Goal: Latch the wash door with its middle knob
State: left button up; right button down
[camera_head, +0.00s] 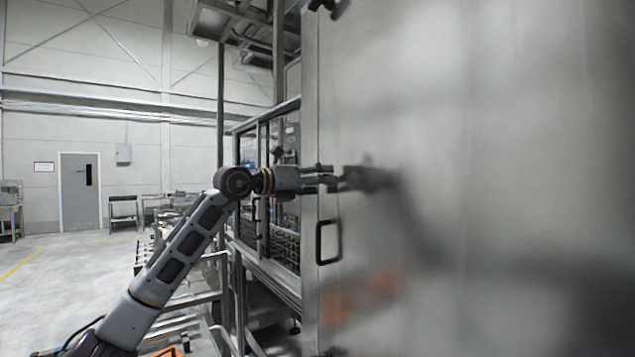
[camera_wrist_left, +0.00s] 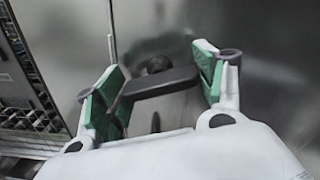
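The wash door (camera_head: 480,120) is a large shiny steel panel filling the right of the head view; it also backs the left wrist view (camera_wrist_left: 270,40). A dark lever-shaped knob (camera_wrist_left: 165,82) on a round boss sits on the door, between the fingers of my left gripper (camera_wrist_left: 160,62). The green-padded fingers are spread on either side of it. The knob slants, its lower-left end close to the left pad; I cannot tell if they touch. In the head view my left gripper (camera_head: 330,177) is at the door face and hides the knob. My right gripper is not in view.
A dark D-shaped handle (camera_head: 328,242) is on the door below the gripper. Another dark fitting (camera_head: 325,8) is at the top. A framed machine section (camera_head: 265,200) stands left of the door. Open floor (camera_head: 60,270) lies at the far left.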

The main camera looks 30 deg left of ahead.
pick_arm(q)
jog(key=c, duration=0.4)
jog(key=shift+m, duration=0.4)
jog(key=shift+c, duration=0.3)
jog(key=shift+m, duration=0.4)
jog(key=shift+m+p, duration=0.4)
jog(key=shift+m, duration=0.8)
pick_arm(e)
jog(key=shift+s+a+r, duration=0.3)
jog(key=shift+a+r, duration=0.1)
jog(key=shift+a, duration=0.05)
pick_arm(q)
jog(key=o, duration=1)
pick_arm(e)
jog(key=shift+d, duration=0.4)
